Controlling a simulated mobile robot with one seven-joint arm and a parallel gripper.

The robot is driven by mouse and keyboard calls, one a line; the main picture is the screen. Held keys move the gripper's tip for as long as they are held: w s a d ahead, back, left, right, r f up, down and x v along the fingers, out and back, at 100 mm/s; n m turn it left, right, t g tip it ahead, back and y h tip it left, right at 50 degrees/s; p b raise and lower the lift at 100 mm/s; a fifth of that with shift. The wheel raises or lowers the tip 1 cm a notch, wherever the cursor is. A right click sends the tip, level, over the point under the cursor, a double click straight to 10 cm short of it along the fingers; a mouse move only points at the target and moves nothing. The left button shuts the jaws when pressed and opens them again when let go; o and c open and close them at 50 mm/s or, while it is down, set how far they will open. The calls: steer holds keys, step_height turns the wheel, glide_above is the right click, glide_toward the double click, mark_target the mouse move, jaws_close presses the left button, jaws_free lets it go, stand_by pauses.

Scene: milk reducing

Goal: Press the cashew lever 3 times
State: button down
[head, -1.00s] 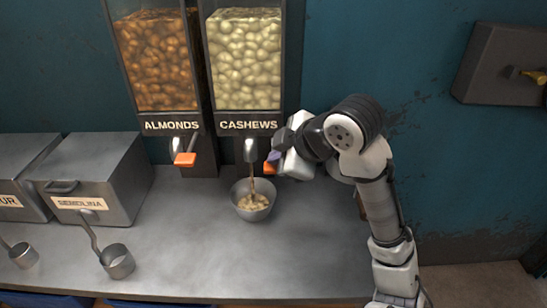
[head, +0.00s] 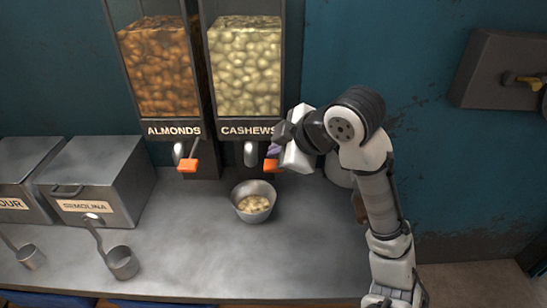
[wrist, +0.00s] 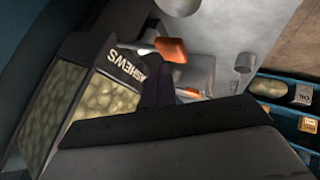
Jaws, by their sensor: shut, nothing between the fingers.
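The cashew dispenser (head: 245,75) stands against the wall in the head view, with its label CASHEWS also showing in the wrist view (wrist: 127,68). Its orange-tipped lever (head: 270,165) sticks out to the right of the metal spout (head: 251,154). My gripper (head: 275,151) is shut and empty, its dark fingertips right at the lever; whether they touch it I cannot tell. A metal bowl (head: 240,207) stands on the counter below the spout, holding some cashews (head: 254,203). No stream of cashews shows between spout and bowl.
The almond dispenser (head: 157,75) with its own orange lever (head: 187,166) is close on the left. A semolina box (head: 115,165) and metal scoops (head: 122,263) are further left. The counter (head: 210,265) in front of the bowl is clear.

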steer(key=shift+r, duration=0.1)
step_height(320, 180, up, 5)
steer(key=p, duration=0.4)
stand_by(0.3)
stand_by(2.4)
